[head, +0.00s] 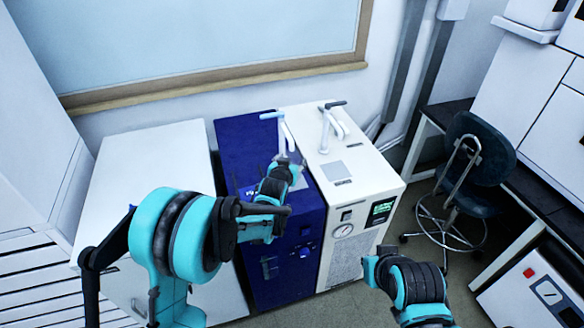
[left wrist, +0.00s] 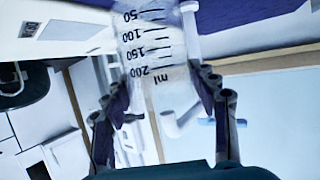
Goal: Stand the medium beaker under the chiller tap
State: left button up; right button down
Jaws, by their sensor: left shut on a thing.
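My left gripper (head: 283,172) is shut on the clear medium beaker (left wrist: 150,50), holding it above the top of the blue chiller (head: 235,140). In the left wrist view the beaker is between the fingers (left wrist: 160,88), its ml scale reading upside down. In the head view the gripper mostly hides it. The chiller tap (head: 286,132), pale with a light blue handle, rises just behind the gripper; it also shows behind the beaker in the left wrist view (left wrist: 180,122). I cannot tell whether beaker and tap touch.
A white chiller (head: 345,185) with its own dark-handled tap (head: 331,125) stands close on the right. A white cabinet (head: 150,165) stands on the left. The wall and window ledge (head: 210,88) are behind. A stool (head: 475,165) is farther right.

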pick_arm(q)
jog(key=shift+w+d+f, duration=0.1)
jog(key=shift+w, duration=0.45)
notch_tip(320, 180, down, 4)
jog(key=shift+r+b, duration=0.25)
jog(key=shift+b, duration=0.75)
jog(key=shift+r, duration=0.15)
jog(key=o, duration=1.3)
